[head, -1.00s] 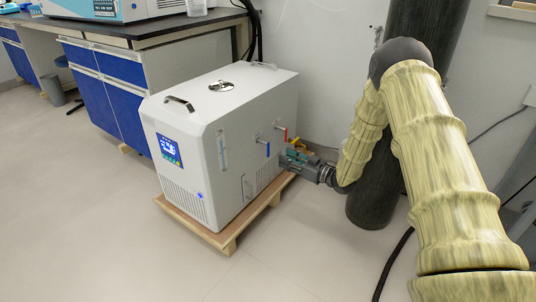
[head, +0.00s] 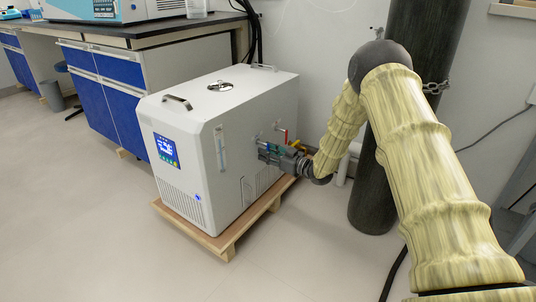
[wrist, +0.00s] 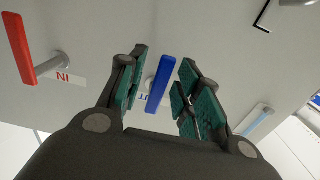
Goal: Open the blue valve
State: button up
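The blue valve handle (wrist: 158,84) shows in the wrist view as a flat blue bar on the side wall of the white machine (head: 190,155). My gripper (wrist: 163,65) is open, with one green-padded finger on each side of the blue handle. Gaps show between the handle and both fingers. In the head view my gripper (head: 275,156) is at the machine's right side and largely hides the blue handle. The handle's label is partly hidden in the wrist view.
A red valve handle (wrist: 20,48) with an "IN" label sits left of the blue one in the wrist view. A dark cylinder (head: 378,190) stands behind my arm. The machine rests on a wooden pallet (head: 240,232). The floor in front is clear.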

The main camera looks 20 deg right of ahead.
grip_shut()
jog(key=shift+r+n+p, duration=0.1)
jog(key=shift+n+p, duration=0.2)
jog(key=shift+p, duration=0.15)
jog(key=r+n+p, duration=0.1)
jog(key=n+p, duration=0.3)
jog(key=n, duration=0.1)
jog(key=w+d+n+p, duration=0.1)
jog(key=n+p, duration=0.3)
jog(key=n, duration=0.2)
jog(key=d+r+n+p, duration=0.1)
jog(key=n+p, duration=0.3)
jog(key=n, duration=0.2)
jog(key=shift+w+d+r+p, duration=0.2)
jog(key=shift+w+r+p, duration=0.15)
jog(key=shift+n, duration=0.3)
grip_release()
jog(key=shift+r, duration=0.1)
